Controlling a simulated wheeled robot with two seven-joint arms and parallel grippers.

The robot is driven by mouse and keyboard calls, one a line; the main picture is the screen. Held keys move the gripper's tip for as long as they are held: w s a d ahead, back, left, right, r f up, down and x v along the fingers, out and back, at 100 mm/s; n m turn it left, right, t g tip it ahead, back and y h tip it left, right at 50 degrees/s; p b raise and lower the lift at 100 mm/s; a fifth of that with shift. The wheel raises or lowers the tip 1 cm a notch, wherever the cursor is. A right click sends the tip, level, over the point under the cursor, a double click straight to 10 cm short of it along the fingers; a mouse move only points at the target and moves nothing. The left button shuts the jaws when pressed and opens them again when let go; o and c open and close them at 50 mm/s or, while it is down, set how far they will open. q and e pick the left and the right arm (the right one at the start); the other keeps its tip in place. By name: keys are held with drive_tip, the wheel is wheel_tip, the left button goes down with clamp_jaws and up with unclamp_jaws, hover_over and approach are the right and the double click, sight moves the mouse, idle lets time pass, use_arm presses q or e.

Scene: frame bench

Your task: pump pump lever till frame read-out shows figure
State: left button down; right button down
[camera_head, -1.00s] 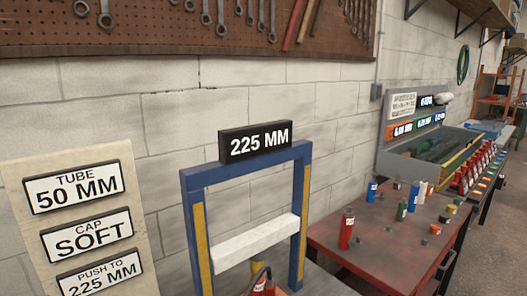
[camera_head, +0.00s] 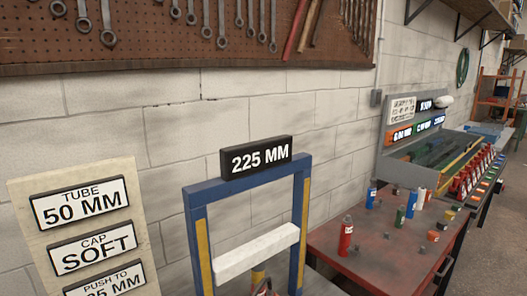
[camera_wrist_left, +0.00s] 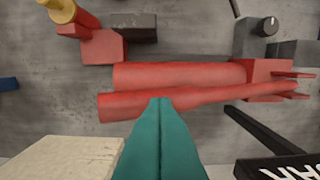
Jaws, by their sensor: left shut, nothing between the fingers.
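The frame read-out (camera_head: 256,157) shows 225 MM on top of the blue press frame (camera_head: 196,232) in the head view. In the left wrist view the red pump lever (camera_wrist_left: 225,95) lies alongside the red pump body (camera_wrist_left: 180,75). My left gripper (camera_wrist_left: 160,102) is shut and empty. Its teal tips overlap the lever in the picture; I cannot tell whether they touch it. My right gripper is not in view. A white crossbar (camera_head: 256,252) spans the frame, with a yellow post (camera_head: 258,275) partly visible below.
A sign board (camera_head: 82,195) at left reads tube 50 MM and cap soft; its push-to line is cut off. A red table (camera_head: 375,262) with bottles stands at right. A black lettered panel (camera_wrist_left: 284,168) is at the wrist view's lower right.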

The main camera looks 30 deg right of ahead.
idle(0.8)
use_arm(q)
wheel_tip(320, 180, down, 9)
drive_tip(key=b, duration=0.6)
drive_tip(key=shift+d, duration=0.1)
drive_tip(key=shift+r, duration=0.45)
wheel_tip(320, 180, up, 7)
drive_tip(key=p, duration=0.5)
drive_tip(key=shift+r, duration=0.2)
drive_tip(key=shift+r+p, duration=0.35)
drive_tip(key=shift+f, duration=0.15)
